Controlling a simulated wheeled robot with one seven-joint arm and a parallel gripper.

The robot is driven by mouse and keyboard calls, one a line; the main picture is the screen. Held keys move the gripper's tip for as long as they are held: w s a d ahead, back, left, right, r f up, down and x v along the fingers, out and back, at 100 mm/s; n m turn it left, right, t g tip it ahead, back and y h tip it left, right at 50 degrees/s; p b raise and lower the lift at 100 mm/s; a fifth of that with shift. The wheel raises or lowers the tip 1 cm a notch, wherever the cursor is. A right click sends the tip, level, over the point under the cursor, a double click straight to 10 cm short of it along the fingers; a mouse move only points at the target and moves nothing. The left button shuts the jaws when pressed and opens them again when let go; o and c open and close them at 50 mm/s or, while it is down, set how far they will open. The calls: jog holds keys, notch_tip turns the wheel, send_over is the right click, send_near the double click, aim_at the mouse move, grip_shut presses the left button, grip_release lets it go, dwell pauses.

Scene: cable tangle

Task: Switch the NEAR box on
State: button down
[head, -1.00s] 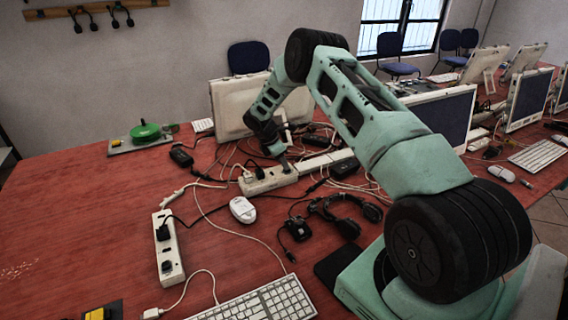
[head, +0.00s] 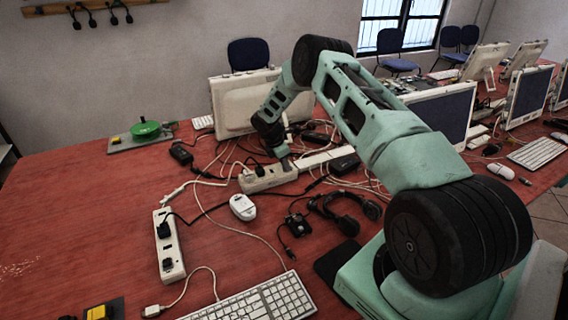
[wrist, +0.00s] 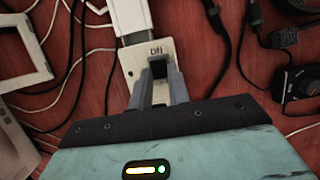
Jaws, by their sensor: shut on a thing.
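A pale power strip (head: 258,183) lies on the red table in the middle of the head view, with a dark plug (head: 259,171) toward its left part. My gripper (head: 284,163) is down at this strip's right part. In the wrist view my gripper (wrist: 159,88) points at the pale strip face (wrist: 134,60), marked with letters that look like ON. Its fingers are shut around a small dark part (wrist: 159,69) by that mark; I cannot tell if it is a switch or a plug. Another pale strip (head: 172,262) lies at the left front. I see no NEAR label.
Loose cables tangle around the middle strip. A white mouse (head: 242,207), a headset (head: 345,212) and a keyboard (head: 262,302) lie in front. A monitor (head: 232,105) stands behind. A yellow and black item (head: 100,312) is at the front left.

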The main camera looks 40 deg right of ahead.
jog(key=shift+s+d+t+y, duration=0.15)
jog(key=shift+d+t+y, duration=0.25)
jog(key=shift+y, duration=0.8)
jog(key=shift+r+b, duration=0.1)
jog(key=shift+b, duration=0.2)
jog(key=c, duration=1.3)
grip_release()
jog(key=shift+r, duration=0.1)
jog(key=r+b, duration=0.1)
jog(key=r, duration=0.4)
jog(key=r+b, duration=0.1)
jog(key=r, duration=0.5)
jog(key=a+r+b, duration=0.1)
jog(key=r, duration=0.5)
jog(key=shift+w+r, duration=0.1)
jog(key=shift+w, duration=0.1)
